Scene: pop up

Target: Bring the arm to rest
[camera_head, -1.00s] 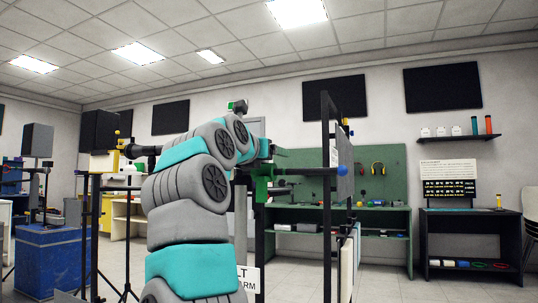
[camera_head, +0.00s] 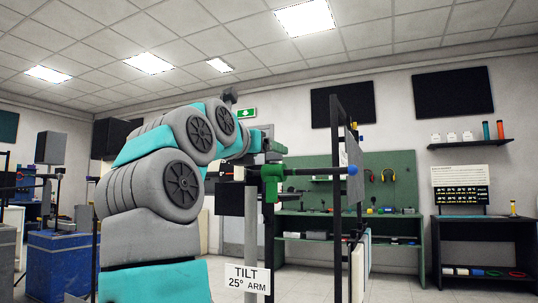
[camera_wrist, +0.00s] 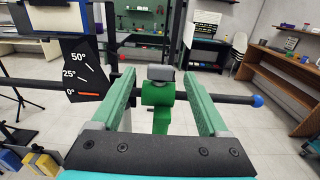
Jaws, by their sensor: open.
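My arm, grey and teal, arches up from the bottom left of the head view and reaches over to the stand at the centre. In the wrist view my gripper (camera_wrist: 160,78) is open, with one green finger on each side of a green clamp (camera_wrist: 157,95). The clamp sits on a black horizontal bar (camera_wrist: 235,98) with a blue end; I cannot tell whether the fingers touch it. The clamp (camera_head: 270,181) also shows in the head view, below my wrist. A black dial plate (camera_wrist: 80,75) marked 50°, 25° and 0° has an orange mark at 0°.
A sign (camera_head: 247,280) reading "TILT 25° ARM" stands below the clamp. A black upright post (camera_head: 337,200) and a grey panel (camera_head: 354,150) stand right of it. A green workbench (camera_head: 375,225) is behind. Open floor lies at the right.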

